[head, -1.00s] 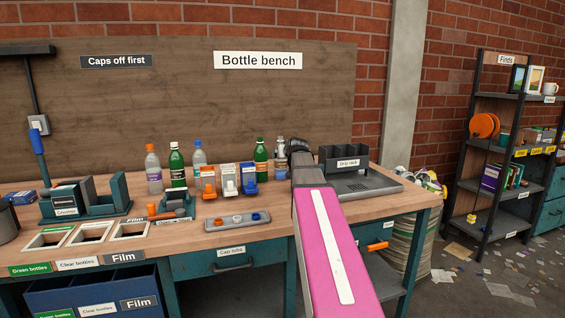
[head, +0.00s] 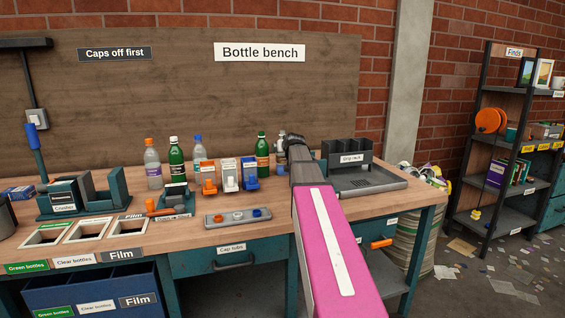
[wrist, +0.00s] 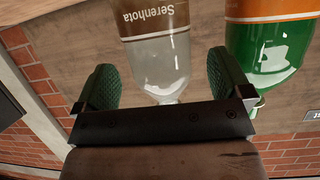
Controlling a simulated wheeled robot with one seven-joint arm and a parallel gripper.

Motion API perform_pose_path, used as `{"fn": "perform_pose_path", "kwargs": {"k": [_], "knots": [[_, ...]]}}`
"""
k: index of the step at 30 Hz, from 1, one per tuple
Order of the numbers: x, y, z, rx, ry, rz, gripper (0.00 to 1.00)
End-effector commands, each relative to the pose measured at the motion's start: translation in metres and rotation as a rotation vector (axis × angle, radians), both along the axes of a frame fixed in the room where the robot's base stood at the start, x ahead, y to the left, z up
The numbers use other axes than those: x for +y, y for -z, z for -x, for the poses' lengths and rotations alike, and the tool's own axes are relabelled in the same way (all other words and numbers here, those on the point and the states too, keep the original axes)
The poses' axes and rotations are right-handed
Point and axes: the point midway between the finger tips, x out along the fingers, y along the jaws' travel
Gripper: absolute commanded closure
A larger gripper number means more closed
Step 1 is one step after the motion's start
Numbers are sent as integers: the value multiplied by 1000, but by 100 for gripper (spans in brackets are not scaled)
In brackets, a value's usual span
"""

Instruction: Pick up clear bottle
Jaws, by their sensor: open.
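A clear bottle with a brown label (head: 281,152) stands upright towards the back of the bench, partly hidden by my arm. In the wrist view the clear bottle (wrist: 160,50) fills the space ahead of my gripper (wrist: 164,86). The gripper's green finger pads are wide apart, one towards each side of the bottle. The gripper is open and empty. I cannot tell how deep the bottle lies between the fingers. In the head view my gripper (head: 293,140) is beside the bottle, mostly hidden by my wrist.
A green bottle (head: 262,160) with an orange label stands just beside the clear one; it also shows in the wrist view (wrist: 268,45). Other clear bottles (head: 152,167) and a green bottle (head: 176,163) stand further left. A dark drip rack (head: 345,153) stands right of my arm.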

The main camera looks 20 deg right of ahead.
Motion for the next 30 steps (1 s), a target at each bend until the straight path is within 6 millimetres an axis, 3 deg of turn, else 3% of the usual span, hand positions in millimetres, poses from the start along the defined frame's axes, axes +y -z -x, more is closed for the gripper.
{"fn": "perform_pose_path", "kwargs": {"k": [6, 14, 21, 30], "knots": [[-1, 10, -31, 1, -1, 0, 4], [-1, 12, -33, 0, 0, 0, 4], [-1, 12, -33, 0, 0, 0, 74], [-1, 8, -33, -1, 0, 0, 74]]}}
